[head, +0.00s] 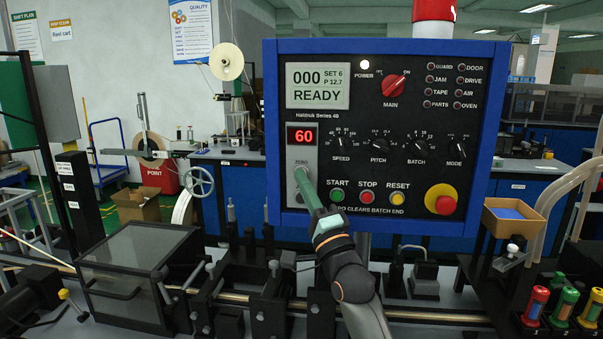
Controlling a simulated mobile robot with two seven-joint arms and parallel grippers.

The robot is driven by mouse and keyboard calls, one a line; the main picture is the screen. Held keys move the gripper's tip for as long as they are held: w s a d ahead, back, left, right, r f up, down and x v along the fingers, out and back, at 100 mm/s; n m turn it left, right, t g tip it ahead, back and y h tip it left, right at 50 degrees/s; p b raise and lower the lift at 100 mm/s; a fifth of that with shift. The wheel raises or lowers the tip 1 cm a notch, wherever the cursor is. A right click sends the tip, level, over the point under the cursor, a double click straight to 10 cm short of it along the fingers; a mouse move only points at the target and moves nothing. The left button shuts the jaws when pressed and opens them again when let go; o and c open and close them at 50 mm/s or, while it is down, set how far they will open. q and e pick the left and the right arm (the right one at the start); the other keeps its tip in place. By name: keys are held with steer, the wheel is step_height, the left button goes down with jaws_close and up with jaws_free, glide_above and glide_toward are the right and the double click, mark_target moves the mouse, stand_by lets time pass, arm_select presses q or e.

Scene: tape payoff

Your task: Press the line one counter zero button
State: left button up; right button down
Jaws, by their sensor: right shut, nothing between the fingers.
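The control panel (470,215) has a blue frame and black face. On its left, a grey counter unit (294,158) has a red display (301,136) reading 60. The word ZERO is printed below the display. My right gripper (301,173) is shut and empty. Its tips are just below the ZERO label, over the lower part of the counter unit. They hide whatever lies behind them, so no zero button shows clearly. I cannot tell whether the tips touch the panel. My left gripper is not in view.
A screen (318,86) reads 000 and READY. Green START (337,194), red STOP (367,196) and yellow RESET (397,197) buttons sit right of my gripper. A red emergency knob (441,199) is further right. A dark clear-lidded box (138,262) stands lower left.

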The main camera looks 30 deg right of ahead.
steer(key=s+a+p, duration=0.1)
steer(key=s, duration=0.1)
steer(key=s+a+p, duration=0.1)
steer(key=s+a, duration=0.1)
steer(key=shift+s+a, duration=0.3)
steer(key=shift+s, duration=0.1)
stand_by(1.0)
